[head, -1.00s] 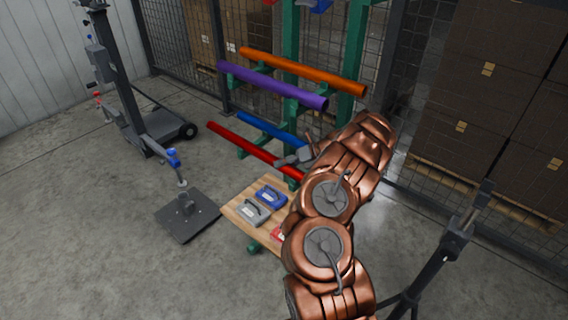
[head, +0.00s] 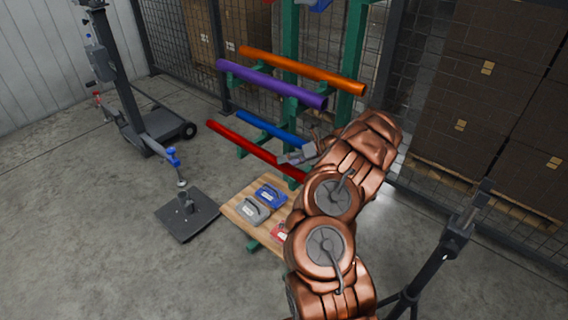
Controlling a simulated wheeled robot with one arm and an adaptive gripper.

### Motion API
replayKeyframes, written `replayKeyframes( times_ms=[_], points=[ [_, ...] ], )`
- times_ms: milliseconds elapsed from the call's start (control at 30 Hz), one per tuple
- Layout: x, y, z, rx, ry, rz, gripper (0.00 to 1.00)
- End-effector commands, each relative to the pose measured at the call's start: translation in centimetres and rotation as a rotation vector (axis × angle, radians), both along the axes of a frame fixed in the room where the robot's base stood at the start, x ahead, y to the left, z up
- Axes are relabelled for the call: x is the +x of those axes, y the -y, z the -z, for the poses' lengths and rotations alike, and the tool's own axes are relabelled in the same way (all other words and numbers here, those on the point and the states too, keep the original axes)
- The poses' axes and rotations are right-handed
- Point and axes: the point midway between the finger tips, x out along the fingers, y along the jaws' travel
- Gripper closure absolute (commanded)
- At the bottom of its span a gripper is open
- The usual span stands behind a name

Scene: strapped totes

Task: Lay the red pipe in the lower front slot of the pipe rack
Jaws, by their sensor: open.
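The red pipe (head: 250,148) lies along the lower front of the green pipe rack (head: 291,42), in front of the blue pipe (head: 270,130). Its right end is near my arm. My gripper (head: 285,157) is at the right part of the red pipe, just above or beside it; it is small in view and partly hidden by my copper arm. It is open; I cannot tell whether it touches the pipe. On the upper arms of the rack lie a purple pipe (head: 270,84) in front and an orange pipe (head: 303,70) behind.
A dark stand (head: 187,213) and a wheeled post (head: 125,85) are at left. A tripod post (head: 440,265) stands at right. Wire mesh fencing and stacked boxes (head: 490,95) are behind.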

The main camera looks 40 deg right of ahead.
Motion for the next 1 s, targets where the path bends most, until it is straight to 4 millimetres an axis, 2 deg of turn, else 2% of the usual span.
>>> replayKeyframes(
  times_ms=[300, 500, 900, 1000],
  points=[
    [-3.7, 3.8, -3.2, -0.001, 0.001, 0.002, 0.30],
    [-5.3, 5.3, -4.7, 0.000, 0.000, 0.002, 0.30],
    [-6.0, 6.0, -5.4, -0.001, 0.001, -0.002, 0.30],
    [-6.5, 6.3, -6.1, -0.032, 0.018, -0.021, 0.30]
  ],
)
